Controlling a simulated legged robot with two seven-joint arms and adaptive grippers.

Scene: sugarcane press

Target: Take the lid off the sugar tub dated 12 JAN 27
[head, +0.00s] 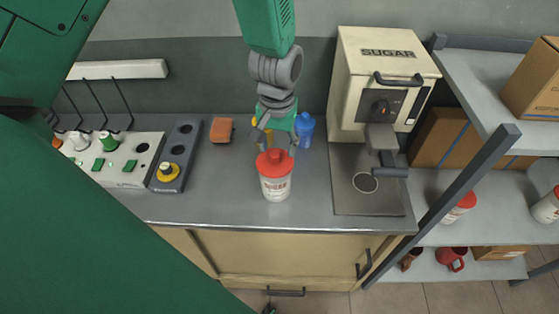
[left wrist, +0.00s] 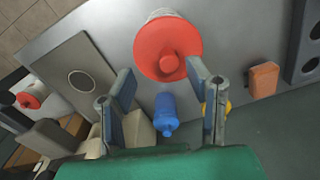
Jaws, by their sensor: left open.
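A white sugar tub (head: 275,188) stands upright near the counter's front edge in the head view. Its red lid (head: 274,160) with a raised knob is on it; the label's date is too small to read. The left wrist view shows this lid (left wrist: 168,48) from above, just past my fingertips. My left gripper (head: 278,146) is open and empty, just behind and above the lid; in the left wrist view its fingers (left wrist: 158,74) are spread apart, and no contact with the lid is clear. My right gripper is not in view.
A blue bottle (head: 305,130) and an orange block (head: 221,130) stand behind the tub. The cream SUGAR machine (head: 380,85) is at right. Other red-lidded tubs (head: 459,207) are on the shelf rack. A switch panel (head: 115,160) is at left. The counter beside the tub is clear.

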